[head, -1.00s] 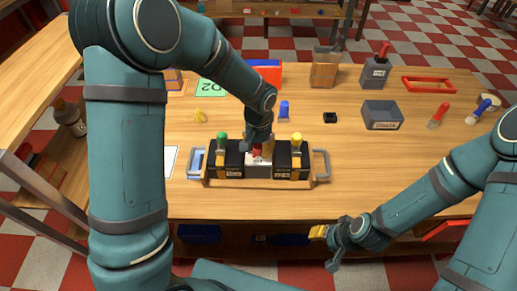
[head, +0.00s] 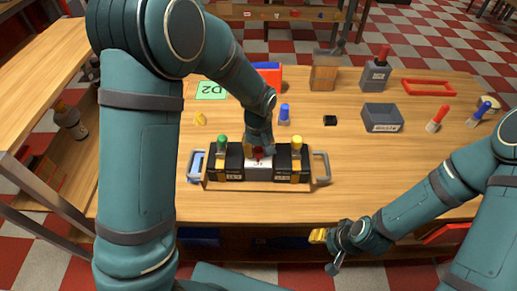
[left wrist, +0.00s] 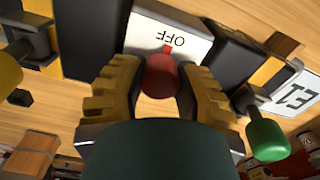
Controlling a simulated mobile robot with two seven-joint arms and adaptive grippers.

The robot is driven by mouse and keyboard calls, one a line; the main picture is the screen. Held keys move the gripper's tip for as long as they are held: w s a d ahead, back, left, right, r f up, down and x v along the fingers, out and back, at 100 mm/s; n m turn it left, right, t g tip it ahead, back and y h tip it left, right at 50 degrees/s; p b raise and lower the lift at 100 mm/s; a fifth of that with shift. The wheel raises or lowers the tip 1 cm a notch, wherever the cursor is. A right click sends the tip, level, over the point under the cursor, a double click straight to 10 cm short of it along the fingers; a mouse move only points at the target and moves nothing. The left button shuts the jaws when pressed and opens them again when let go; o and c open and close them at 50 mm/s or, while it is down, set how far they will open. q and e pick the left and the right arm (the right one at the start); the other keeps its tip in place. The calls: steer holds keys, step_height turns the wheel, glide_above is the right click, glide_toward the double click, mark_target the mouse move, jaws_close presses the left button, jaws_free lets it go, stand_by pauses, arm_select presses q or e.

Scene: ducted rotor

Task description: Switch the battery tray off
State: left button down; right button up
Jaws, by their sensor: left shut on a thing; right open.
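The battery tray (head: 215,187) is a wooden carrier with grey side handles at the near middle of the table. It holds two dark batteries and, between them, a pale switch box (head: 258,170). In the left wrist view the box (left wrist: 190,42) reads OFF, upside down, beside a red knob (left wrist: 160,76). My left gripper (head: 258,151) reaches down from above. Its yellow fingers (left wrist: 160,95) are shut on the red knob, one on each side. The gripper mostly hides the knob in the head view. My right gripper (head: 327,250) is open and empty off the table's front edge.
Green (head: 221,144) and yellow (head: 297,144) knobs stand up from the tray beside my left gripper. The table right of the tray is clear.

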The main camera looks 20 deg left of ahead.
mark_target(259, 149)
stand_by(0.5)
arm_select(q)
steer(key=c, duration=0.6)
jaws_free()
step_height(259, 149, up, 12)
stand_by(0.4)
